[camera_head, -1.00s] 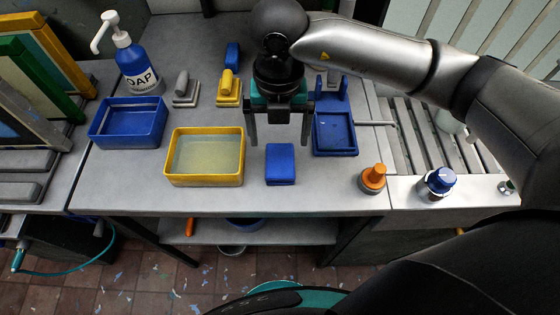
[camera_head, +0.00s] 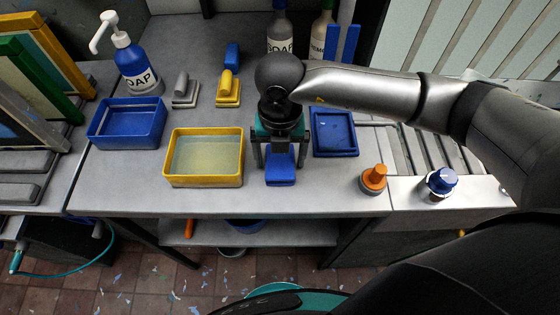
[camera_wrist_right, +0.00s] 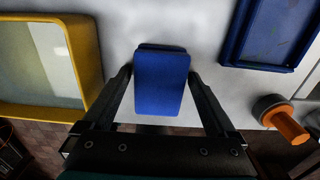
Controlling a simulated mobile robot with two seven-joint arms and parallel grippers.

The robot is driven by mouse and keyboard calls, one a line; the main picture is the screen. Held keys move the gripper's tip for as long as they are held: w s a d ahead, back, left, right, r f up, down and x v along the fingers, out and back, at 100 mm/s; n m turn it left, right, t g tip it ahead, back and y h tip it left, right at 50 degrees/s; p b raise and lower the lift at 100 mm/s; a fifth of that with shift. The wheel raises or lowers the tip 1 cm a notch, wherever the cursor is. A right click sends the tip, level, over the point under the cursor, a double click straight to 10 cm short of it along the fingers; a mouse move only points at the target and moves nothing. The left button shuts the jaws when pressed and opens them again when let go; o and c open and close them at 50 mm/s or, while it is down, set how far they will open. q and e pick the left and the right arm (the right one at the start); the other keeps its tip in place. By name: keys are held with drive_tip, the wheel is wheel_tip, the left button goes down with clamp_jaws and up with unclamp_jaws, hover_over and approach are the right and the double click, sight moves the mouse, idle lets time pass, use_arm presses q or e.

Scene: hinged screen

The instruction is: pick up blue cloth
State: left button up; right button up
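The blue cloth (camera_head: 281,170) is a small folded pad on the grey bench, right of the yellow tub. It also shows in the right wrist view (camera_wrist_right: 161,82), lying between my fingers. My right gripper (camera_head: 279,161) is above the cloth with a finger on either side. In the wrist view the fingers of my right gripper (camera_wrist_right: 161,75) are open, with a narrow gap on each side of the cloth. The gripper's body hides the cloth's far part in the head view. My left gripper is not in view.
A yellow tub (camera_head: 205,183) of liquid stands close left of the cloth, and a blue tray (camera_head: 334,153) close right. An orange-topped object (camera_head: 374,178) and a blue-capped jar (camera_head: 441,181) are further right. A blue bin (camera_head: 127,142) and soap bottle (camera_head: 138,68) stand left.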

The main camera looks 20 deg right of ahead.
sight(280, 157)
drive_tip(key=c, duration=1.1)
drive_tip(key=shift+o, duration=0.2)
wheel_tip(280, 157, up, 20)
drive_tip(key=p, duration=0.2)
drive_tip(key=o, duration=0.8)
drive_tip(key=shift+c, duration=0.2)
drive_tip(key=c, duration=0.6)
